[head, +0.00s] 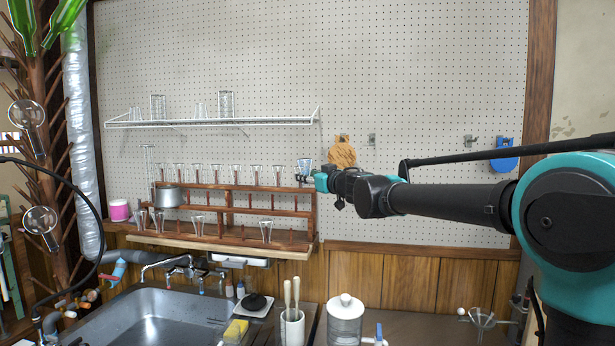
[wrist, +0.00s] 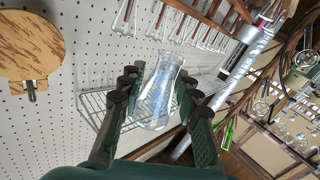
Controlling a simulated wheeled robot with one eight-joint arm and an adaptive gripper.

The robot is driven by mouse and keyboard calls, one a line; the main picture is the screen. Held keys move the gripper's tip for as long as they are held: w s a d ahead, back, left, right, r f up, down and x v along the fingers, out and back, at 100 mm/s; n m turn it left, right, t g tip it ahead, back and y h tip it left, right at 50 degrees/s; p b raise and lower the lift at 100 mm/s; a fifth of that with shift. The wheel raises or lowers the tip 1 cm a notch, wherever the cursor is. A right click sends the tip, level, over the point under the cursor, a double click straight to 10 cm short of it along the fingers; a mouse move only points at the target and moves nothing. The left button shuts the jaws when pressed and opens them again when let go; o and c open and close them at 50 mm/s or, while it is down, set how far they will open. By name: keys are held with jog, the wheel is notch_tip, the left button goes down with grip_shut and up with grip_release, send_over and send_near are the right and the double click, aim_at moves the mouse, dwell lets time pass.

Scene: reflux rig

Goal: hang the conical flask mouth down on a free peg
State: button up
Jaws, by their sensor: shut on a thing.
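The conical flask (wrist: 155,103) is clear glass with blue markings. My gripper (wrist: 158,84) is shut on it, with a finger on each side of its body. The wrist view is upside down, so the flask is mouth down, its wide base up. In the head view the flask (head: 305,166) is small, held at my gripper (head: 313,180) just by the right end of the wooden rack (head: 314,215). A brown peg tree (head: 38,90) stands at the far left with bare pegs, hung glass flasks (head: 40,220) and green bottles (head: 22,22).
A wire shelf (head: 215,124) with glassware is above. A silver duct (head: 80,130) runs beside the tree. A sink (head: 150,320) lies below.

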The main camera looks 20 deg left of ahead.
jog(key=shift+w+a+m, duration=0.1)
jog(key=shift+m, duration=0.2)
jog(key=shift+w+a+f, duration=0.35)
jog(key=shift+w+a, duration=0.7)
jog(key=shift+w, duration=0.6)
jog(key=shift+w+a+f, duration=0.3)
jog(key=shift+w+a, duration=0.7)
jog(key=shift+w, duration=0.65)
jog(key=shift+w+a+f, duration=0.35)
jog(key=shift+w+a, duration=0.7)
jog(key=shift+w, duration=0.6)
jog(key=shift+c, duration=0.2)
send_over(297, 212)
jog(key=shift+f, duration=3.95)
jog(key=shift+f, duration=0.95)
jog(key=o, duration=1.3)
jog(key=shift+c, duration=0.2)
jog(key=v, duration=1.2)
